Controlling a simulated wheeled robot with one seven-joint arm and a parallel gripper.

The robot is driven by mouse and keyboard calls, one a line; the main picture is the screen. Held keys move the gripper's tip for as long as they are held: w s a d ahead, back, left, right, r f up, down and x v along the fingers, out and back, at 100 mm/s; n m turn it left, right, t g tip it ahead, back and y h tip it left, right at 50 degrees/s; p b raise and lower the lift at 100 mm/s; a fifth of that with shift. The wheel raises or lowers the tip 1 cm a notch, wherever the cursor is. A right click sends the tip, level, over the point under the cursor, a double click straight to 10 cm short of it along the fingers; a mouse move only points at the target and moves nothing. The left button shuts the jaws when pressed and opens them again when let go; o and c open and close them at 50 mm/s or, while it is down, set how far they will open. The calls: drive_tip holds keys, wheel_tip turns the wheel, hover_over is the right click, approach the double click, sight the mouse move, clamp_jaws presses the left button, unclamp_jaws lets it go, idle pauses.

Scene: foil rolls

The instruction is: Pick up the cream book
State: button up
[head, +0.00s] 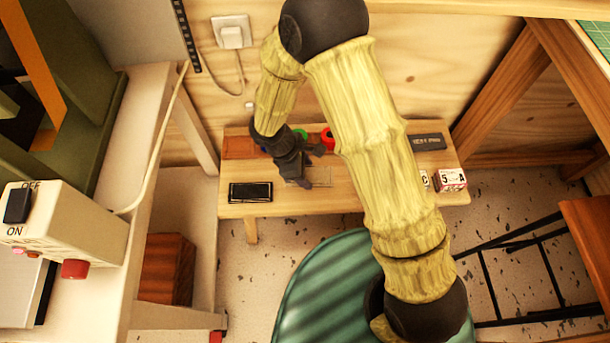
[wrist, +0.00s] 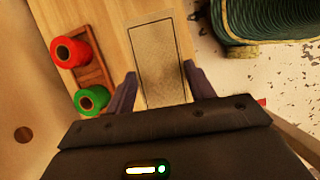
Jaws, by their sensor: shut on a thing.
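The cream book (wrist: 158,50) is a flat tan rectangle with a dark border line on its cover, lying lengthwise between my fingers in the wrist view. Its near end is hidden by my gripper's body. My gripper (wrist: 161,80) is shut on it, with one dark finger along each long side. In the head view the book (head: 322,176) shows only partly on the low wooden bench, beside my gripper (head: 304,181) and partly behind my arm. I cannot tell whether it is clear of the bench top.
The low bench (head: 290,207) carries a black phone-like slab (head: 250,192) at left, a dark box (head: 428,142) and a small red-and-white box (head: 451,179) at right. A red spool (wrist: 70,52) and a green spool (wrist: 91,99) sit on a reddish-brown rack near the wall.

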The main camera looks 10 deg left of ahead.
drive_tip(key=shift+r, duration=0.65)
drive_tip(key=shift+r, duration=0.1)
